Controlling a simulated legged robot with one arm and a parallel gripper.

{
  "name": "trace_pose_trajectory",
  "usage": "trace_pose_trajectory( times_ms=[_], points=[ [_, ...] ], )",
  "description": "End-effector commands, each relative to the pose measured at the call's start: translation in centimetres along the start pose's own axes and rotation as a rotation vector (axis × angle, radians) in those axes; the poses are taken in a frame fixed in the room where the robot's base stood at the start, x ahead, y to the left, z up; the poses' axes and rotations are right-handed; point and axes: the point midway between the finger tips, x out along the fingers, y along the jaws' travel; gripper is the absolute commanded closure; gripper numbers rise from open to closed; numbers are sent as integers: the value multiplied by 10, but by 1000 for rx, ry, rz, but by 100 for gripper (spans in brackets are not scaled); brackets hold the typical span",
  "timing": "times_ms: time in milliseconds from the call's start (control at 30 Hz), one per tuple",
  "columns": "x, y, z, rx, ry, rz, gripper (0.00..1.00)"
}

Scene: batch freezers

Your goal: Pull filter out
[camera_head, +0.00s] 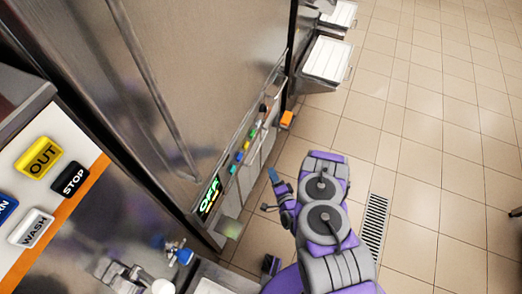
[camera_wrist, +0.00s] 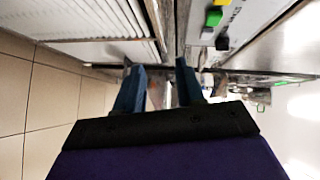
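My gripper (camera_head: 272,191) is at the end of my purple and grey arm, low in front of the tall steel machine (camera_head: 200,75). In the wrist view its two blue fingers (camera_wrist: 158,80) stand apart with a gap between them, and I see nothing held. A pale slatted panel (camera_wrist: 85,20) fills the upper left of the wrist view, beyond the left finger. Its metal edge (camera_wrist: 155,25) lines up with the gap between the fingers. This panel may be the filter, but I cannot tell for sure. I cannot tell whether a finger touches it.
A control strip with green and yellow buttons (camera_wrist: 214,18) shows beside the right finger. A lit OFF display (camera_head: 209,197) is on the machine. A panel with OUT, STOP and WASH buttons (camera_head: 40,157) is at left. Tiled floor (camera_head: 430,130) with a drain grate (camera_head: 374,222) is open at right.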

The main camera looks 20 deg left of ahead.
Motion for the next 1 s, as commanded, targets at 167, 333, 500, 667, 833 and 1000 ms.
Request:
trace_pose_trajectory(
  times_ms=[167,333,500,667,833,1000],
  points=[
    [32,2,2,-3,-5,-5,62],
    [65,2,2,-4,-3,-6,62],
    [98,2,2,-4,-4,-5,62],
    [127,2,2,-2,-3,-3,62],
    [147,2,0,-1,-1,0,62],
    [156,0,0,1,0,-1,62]
  ],
)
